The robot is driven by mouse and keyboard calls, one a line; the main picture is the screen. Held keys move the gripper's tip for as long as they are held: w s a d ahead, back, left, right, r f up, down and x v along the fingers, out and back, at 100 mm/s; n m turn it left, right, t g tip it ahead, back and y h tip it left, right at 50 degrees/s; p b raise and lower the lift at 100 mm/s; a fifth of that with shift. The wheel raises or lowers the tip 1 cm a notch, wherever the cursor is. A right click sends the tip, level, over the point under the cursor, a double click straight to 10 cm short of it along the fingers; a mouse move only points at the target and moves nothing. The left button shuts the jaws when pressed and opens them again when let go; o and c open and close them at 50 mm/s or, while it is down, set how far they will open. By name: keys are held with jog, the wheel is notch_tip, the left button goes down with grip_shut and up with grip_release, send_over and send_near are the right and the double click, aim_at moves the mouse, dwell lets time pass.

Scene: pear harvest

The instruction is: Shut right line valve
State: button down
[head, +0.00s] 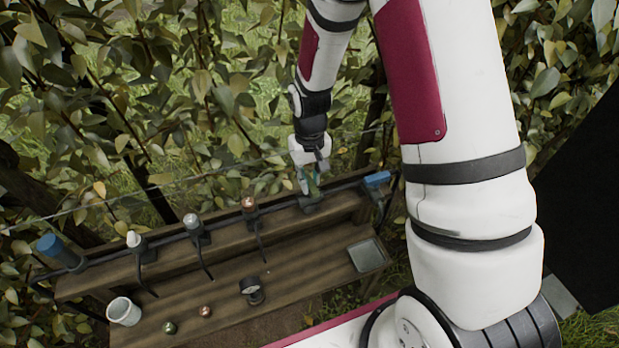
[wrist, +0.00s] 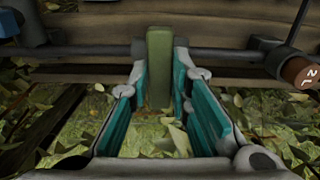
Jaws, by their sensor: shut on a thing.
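The right line valve has a flat green handle (wrist: 159,65), which sits on the dark pipe (wrist: 90,52) and lies across it in the wrist view. My gripper (wrist: 159,82) has its teal finger pads on both sides of the handle's near part and is shut on it. In the head view my gripper (head: 309,180) reaches down to the pipe at the right part of the wooden bench. There only a little green of the handle shows, as the fingers hide most of it.
A blue fitting (head: 377,178) is right of my gripper. A copper-capped fitting (head: 248,203) and a white-capped one (head: 191,220) are to its left. The wooden bench (head: 300,258) holds a white cup (head: 123,311), a gauge (head: 251,288) and a grey tray (head: 367,256). Leafy branches crowd behind.

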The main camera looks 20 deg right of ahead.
aim_at(310, 182)
dwell(0.4)
jog(key=c, duration=1.5)
grip_release()
notch_tip(310, 182, up, 12)
